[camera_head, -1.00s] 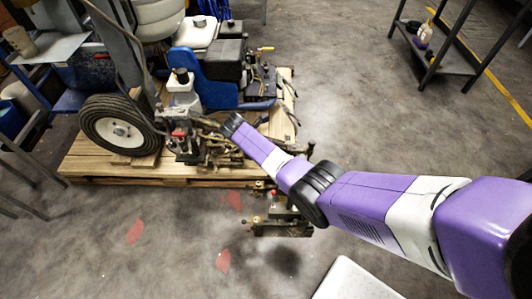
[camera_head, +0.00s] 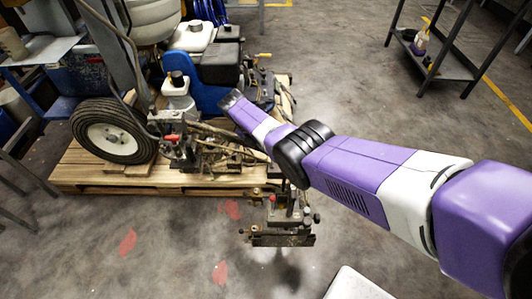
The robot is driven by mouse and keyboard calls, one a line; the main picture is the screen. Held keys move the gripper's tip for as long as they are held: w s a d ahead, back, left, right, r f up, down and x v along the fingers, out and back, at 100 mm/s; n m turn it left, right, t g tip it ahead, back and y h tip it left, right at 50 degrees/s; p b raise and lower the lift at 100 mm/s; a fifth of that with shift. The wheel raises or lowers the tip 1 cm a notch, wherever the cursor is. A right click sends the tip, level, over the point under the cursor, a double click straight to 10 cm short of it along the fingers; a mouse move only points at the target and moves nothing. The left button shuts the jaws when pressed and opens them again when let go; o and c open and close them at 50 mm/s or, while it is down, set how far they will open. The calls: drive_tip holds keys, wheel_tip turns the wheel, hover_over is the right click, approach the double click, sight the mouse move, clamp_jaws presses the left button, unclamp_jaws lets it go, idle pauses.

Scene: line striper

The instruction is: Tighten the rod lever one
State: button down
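The line striper stands on a wooden pallet (camera_head: 110,180), with its black-tyred wheel (camera_head: 112,130) at the left. A cluster of metal rods and levers (camera_head: 215,150) sits at its front, with a red-handled part (camera_head: 172,138) at the cluster's left end. A lower bracket (camera_head: 283,240) with small knobs and a red-tipped lever (camera_head: 272,200) hangs past the pallet's front edge. I cannot tell which lever is rod lever one. My purple and white arm reaches in from the right, its dark wrist end above the rod cluster. My gripper's fingers are hidden, and no contact is visible.
The blue tank and black engine (camera_head: 220,65) stand behind the wrist. A metal shelf (camera_head: 440,60) is at the upper right. A white surface (camera_head: 355,285) shows at the bottom edge. The concrete floor (camera_head: 160,265) in front of the pallet is clear, with red marks.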

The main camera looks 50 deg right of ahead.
drive_tip(key=shift+w+d+f, duration=0.1)
drive_tip(key=shift+w+d, duration=0.05)
drive_tip(key=shift+d, duration=0.15)
idle(0.5)
drive_tip(key=p+v, duration=0.7)
drive_tip(key=v, duration=0.7)
drive_tip(key=shift+w, duration=0.5)
drive_tip(key=shift+a, duration=0.1)
